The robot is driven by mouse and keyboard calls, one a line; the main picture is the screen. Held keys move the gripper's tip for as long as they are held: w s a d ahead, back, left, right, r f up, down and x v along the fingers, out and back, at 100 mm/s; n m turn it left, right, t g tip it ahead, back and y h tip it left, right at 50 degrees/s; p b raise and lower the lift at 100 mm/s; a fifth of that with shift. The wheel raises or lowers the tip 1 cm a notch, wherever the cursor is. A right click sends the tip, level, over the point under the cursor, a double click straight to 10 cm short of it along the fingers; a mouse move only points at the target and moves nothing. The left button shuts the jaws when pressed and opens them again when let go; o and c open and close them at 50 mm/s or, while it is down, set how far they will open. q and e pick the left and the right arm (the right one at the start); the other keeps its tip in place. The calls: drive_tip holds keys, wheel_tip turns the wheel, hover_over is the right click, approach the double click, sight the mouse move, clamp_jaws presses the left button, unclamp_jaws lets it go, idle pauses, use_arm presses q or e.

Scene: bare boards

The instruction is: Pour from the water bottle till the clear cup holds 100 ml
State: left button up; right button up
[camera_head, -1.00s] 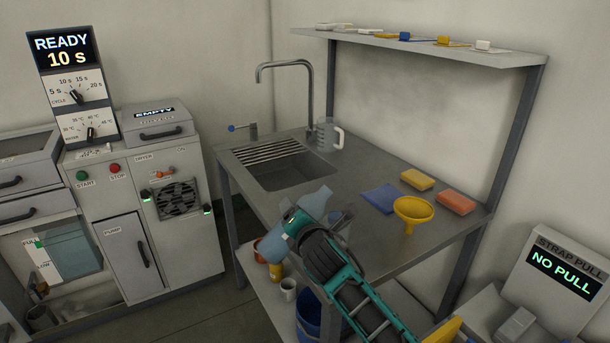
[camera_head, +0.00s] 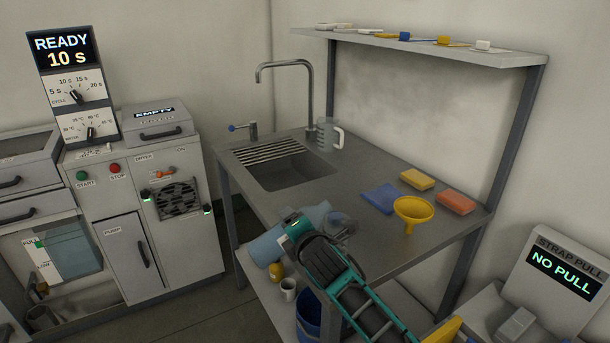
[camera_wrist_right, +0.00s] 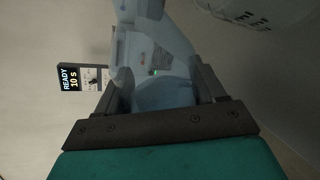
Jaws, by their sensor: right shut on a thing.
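The translucent blue water bottle (camera_head: 263,249) is held tilted close to horizontal at the front edge of the steel bench. My right gripper (camera_head: 298,226) is shut around its middle; the bottle also fills the centre of the right wrist view (camera_wrist_right: 165,92). The clear cup (camera_head: 342,226) stands on the bench just right of and below the bottle's right end. It is partly hidden by the gripper. In the right wrist view the cup (camera_wrist_right: 243,12) shows dark marks on its wall. I cannot tell its water level or whether water is flowing. My left gripper is out of view.
A yellow funnel (camera_head: 413,211), a blue cloth (camera_head: 382,198) and yellow (camera_head: 417,180) and orange (camera_head: 455,202) sponges lie right of the cup. A sink (camera_head: 290,172) and a clear jug (camera_head: 329,135) are behind. A shelf (camera_head: 420,45) overhangs the back.

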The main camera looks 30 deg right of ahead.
drive_tip(key=shift+a+f+m, duration=0.1)
drive_tip(key=shift+f+m, duration=0.05)
drive_tip(key=shift+m, duration=0.15)
drive_tip(key=shift+m+y, duration=0.4)
drive_tip(key=shift+d+r+m+y, duration=0.3)
drive_tip(key=shift+r+m+y, duration=0.1)
drive_tip(key=shift+r+m, duration=0.4)
drive_tip(key=shift+r, duration=0.3)
drive_tip(key=shift+f, duration=0.25)
drive_tip(key=shift+a+f+n+h+b, duration=0.15)
drive_tip(key=shift+f+n+h, duration=0.1)
drive_tip(key=shift+f+n, duration=0.3)
drive_tip(key=shift+a+f+n+h+b, duration=0.15)
drive_tip(key=shift+f+n+h, duration=0.1)
drive_tip(key=shift+f+n, duration=0.25)
drive_tip(key=shift+r, duration=0.1)
